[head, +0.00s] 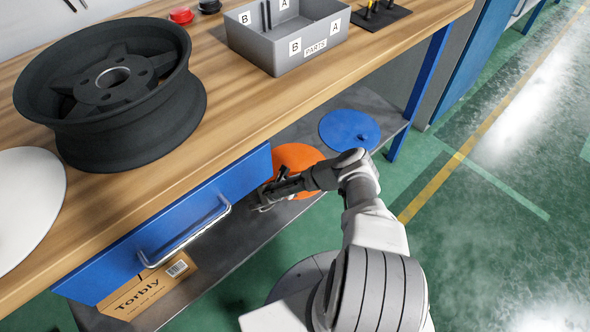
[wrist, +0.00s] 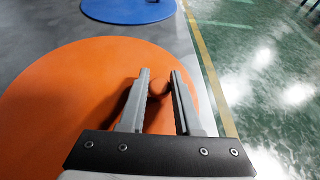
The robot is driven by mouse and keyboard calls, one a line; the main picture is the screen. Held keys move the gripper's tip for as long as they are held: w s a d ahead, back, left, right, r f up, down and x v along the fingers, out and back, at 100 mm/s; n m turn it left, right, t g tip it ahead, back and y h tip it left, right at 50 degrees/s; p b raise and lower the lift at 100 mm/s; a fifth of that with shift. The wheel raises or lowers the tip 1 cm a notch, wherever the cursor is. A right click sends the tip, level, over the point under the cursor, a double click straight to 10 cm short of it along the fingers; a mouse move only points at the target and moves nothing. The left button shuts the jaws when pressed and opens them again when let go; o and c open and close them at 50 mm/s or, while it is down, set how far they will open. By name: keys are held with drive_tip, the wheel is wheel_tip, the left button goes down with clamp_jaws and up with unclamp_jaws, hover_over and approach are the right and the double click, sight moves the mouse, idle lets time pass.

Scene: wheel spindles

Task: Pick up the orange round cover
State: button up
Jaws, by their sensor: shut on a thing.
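The orange round cover (head: 297,156) lies flat on the grey lower shelf under the workbench, partly hidden by my arm in the head view. In the wrist view the orange cover (wrist: 70,95) fills the left and middle, with a small round orange knob (wrist: 158,88) on top. My gripper (wrist: 160,80) is over the cover near its right side, with its two fingers on either side of the knob and shut on it. In the head view my gripper (head: 265,196) is at the shelf, beside the blue drawer; its fingertips are hard to make out.
A blue round cover (head: 349,129) lies farther along the shelf. A blue drawer front (head: 190,225) and the wooden bench top (head: 215,165) overhang the shelf. A cardboard box (head: 150,290) sits at the near end. A dark wheel (head: 110,90) and a grey parts bin (head: 290,40) stand on top.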

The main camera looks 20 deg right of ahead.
clamp_jaws()
drive_tip(key=shift+r, duration=0.2)
